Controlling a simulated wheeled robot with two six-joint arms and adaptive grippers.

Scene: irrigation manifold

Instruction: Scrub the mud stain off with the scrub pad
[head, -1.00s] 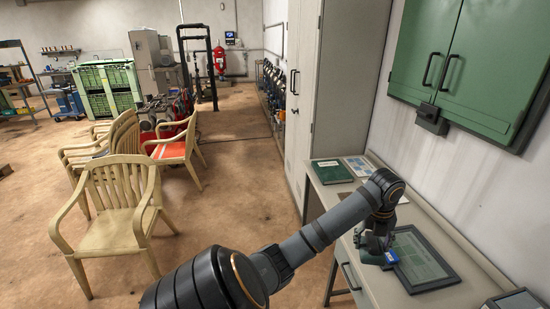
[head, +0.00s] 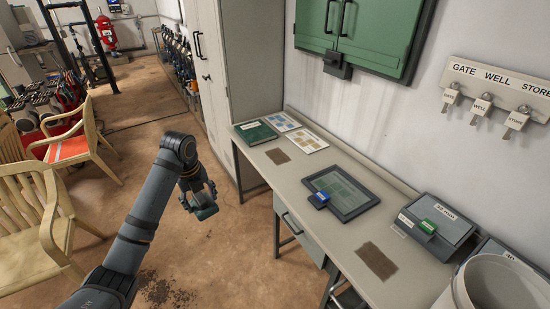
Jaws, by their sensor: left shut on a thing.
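My left gripper (head: 197,197) is in the head view, left of the desk and over the floor. It is shut on a small dark grey-green block, which appears to be the scrub pad (head: 205,211); the fingers partly hide it. A dark, speckled mud stain (head: 165,293) lies on the brown floor at the bottom, beside my left forearm. The gripper and pad are above the floor, apart from the stain. My right gripper is not in view.
The desk (head: 338,238) bears a framed tablet (head: 342,192), a blue block (head: 319,200), two brown patches (head: 277,156), a green book (head: 256,133) and a grey box (head: 437,225). A bucket (head: 500,290) is at lower right. Wooden chairs (head: 40,215) stand left. Floor between is clear.

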